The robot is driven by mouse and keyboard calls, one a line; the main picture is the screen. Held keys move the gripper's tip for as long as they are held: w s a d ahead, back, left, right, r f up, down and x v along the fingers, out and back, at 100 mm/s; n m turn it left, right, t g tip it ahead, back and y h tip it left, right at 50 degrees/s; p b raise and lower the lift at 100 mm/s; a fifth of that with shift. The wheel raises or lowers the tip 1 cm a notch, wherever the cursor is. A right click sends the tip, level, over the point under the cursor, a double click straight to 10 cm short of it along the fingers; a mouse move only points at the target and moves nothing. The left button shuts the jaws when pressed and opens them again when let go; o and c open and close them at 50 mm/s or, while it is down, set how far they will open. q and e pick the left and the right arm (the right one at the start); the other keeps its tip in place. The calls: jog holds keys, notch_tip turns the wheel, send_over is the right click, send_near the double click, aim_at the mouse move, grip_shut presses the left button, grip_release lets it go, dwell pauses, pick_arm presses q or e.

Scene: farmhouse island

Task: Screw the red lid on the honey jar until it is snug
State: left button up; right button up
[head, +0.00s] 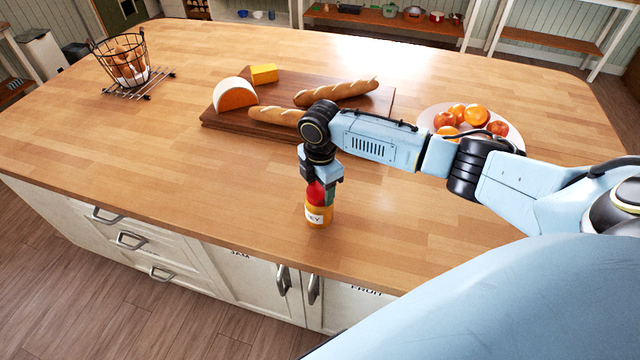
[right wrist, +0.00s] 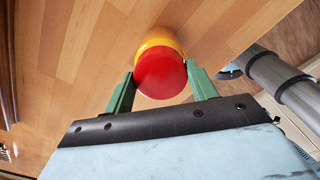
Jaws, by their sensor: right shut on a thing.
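The honey jar (head: 319,216) stands upright on the wooden island top near its front edge, amber with a white label. The red lid (head: 315,193) sits on top of the jar. In the right wrist view the lid (right wrist: 160,73) covers most of the jar (right wrist: 158,39), whose yellow rim shows behind it. My right gripper (head: 318,190) points down over the jar, its green fingers shut on the red lid from both sides. Whether the lid's thread is engaged cannot be seen. My left gripper is not in view.
A cutting board (head: 225,124) with bread, cheese and an orange-faced wedge lies behind the jar. A plate of fruit (head: 515,140) stands behind my right arm. A wire basket (head: 122,62) of eggs is at far left. The island top left of the jar is clear.

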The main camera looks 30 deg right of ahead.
aim_at(321, 189)
jog(key=shift+s+m, duration=0.1)
jog(key=shift+m, duration=1.2)
jog(key=o, duration=1.2)
jog(key=shift+o, duration=0.2)
notch_tip(321, 189, up, 13)
jog(key=b, duration=0.1)
jog(key=shift+r+b, duration=0.2)
jog(key=shift+b, duration=0.15)
